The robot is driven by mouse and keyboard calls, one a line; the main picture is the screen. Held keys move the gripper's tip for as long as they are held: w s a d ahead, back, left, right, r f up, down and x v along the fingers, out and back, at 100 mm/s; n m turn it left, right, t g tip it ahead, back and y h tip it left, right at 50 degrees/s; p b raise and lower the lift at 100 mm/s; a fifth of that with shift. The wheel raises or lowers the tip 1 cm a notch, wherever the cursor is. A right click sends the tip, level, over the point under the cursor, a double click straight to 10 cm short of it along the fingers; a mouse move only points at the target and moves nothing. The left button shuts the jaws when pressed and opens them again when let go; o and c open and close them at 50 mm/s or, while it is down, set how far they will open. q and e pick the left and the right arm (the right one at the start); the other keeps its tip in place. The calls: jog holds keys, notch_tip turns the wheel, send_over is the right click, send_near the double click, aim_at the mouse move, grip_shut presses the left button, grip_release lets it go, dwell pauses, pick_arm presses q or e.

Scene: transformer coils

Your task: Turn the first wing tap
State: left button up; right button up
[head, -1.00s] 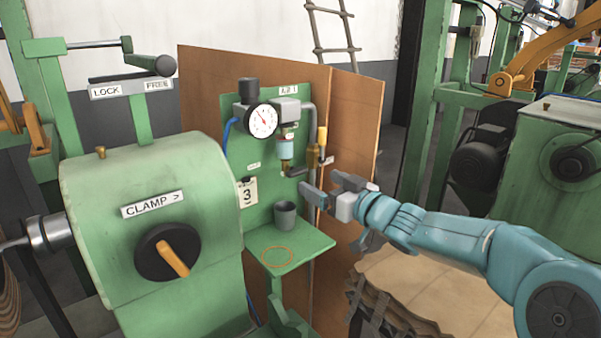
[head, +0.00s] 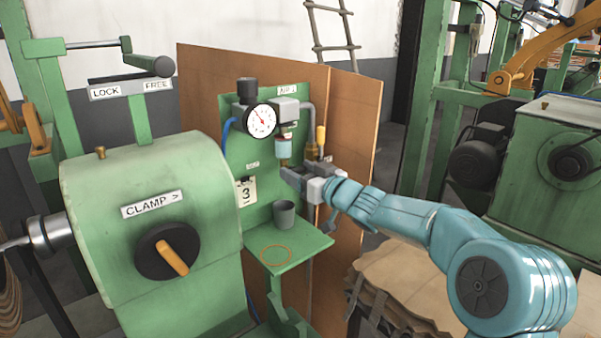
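A green panel (head: 263,165) stands upright in the middle and carries air fittings. A round gauge (head: 261,120) sits at its upper left. A small bowl (head: 284,148) hangs under a grey block, with a brass-coloured part below it. A yellow lever (head: 320,138) stands upright on the pipe to the right. No wing-shaped tap shows clearly; the area under the bowl is partly hidden by my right gripper. My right gripper (head: 292,176) is at the panel, just below the bowl. Its fingers overlap the fittings, so its opening and any contact are unclear. My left gripper is out of view.
A green machine with a CLAMP knob (head: 168,252) fills the left. A brown board (head: 352,150) stands behind the panel.

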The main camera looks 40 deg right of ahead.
jog(key=shift+n, duration=0.4)
jog(key=n+b, duration=0.1)
jog(key=n, duration=0.2)
jog(key=shift+a+f+n, duration=0.1)
jog(key=shift+a+n, duration=0.05)
jog(key=shift+n, duration=0.25)
jog(key=shift+a+f+n+b, duration=0.1)
jog(key=shift+n+b, duration=2.3)
jog(key=shift+n, duration=4.2)
jog(key=o, duration=1.1)
jog(key=shift+c, duration=0.2)
